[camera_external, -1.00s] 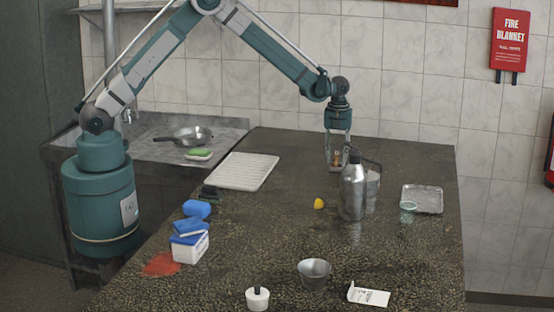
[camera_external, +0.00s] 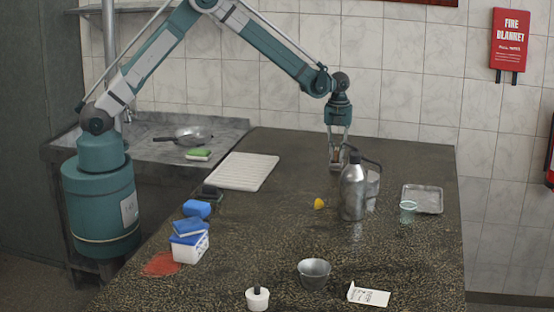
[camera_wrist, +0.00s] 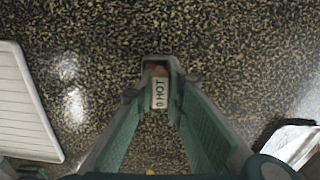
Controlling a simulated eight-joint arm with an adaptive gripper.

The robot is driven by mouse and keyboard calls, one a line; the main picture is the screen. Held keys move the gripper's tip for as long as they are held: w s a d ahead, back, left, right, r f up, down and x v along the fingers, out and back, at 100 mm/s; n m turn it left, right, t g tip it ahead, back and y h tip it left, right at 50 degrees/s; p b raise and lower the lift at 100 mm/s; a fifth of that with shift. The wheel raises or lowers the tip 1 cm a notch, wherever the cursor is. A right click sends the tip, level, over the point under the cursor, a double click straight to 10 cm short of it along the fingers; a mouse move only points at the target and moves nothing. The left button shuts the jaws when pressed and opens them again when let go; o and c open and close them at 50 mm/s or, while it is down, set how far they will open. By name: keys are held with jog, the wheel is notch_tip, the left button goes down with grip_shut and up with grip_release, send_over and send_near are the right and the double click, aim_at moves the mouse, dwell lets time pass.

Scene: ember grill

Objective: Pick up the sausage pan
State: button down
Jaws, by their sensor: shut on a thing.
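My gripper (camera_external: 337,165) is over the far part of the dark speckled counter, behind a metal bottle (camera_external: 353,190). Its fingers are closed on a small labelled thing (camera_wrist: 159,94), which has a reddish-brown end and a white label reading "HOT". Most of that thing is hidden between the fingers, and I cannot tell what it belongs to. A dark-handled frying pan (camera_external: 193,134) sits on the metal sink unit at the left, far from my gripper. No sausages can be made out in it.
The bottle and a grey metal container (camera_external: 373,187) stand close by my gripper. A ribbed white board (camera_external: 243,171) lies to the left, a metal tray (camera_external: 424,193) and a greenish cup (camera_external: 408,211) to the right. A metal bowl (camera_external: 314,271) stands in front.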

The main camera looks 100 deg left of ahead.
aim_at(337, 149)
notch_tip(337, 149, up, 8)
jog(key=shift+r+b, duration=0.25)
jog(key=shift+b, duration=0.05)
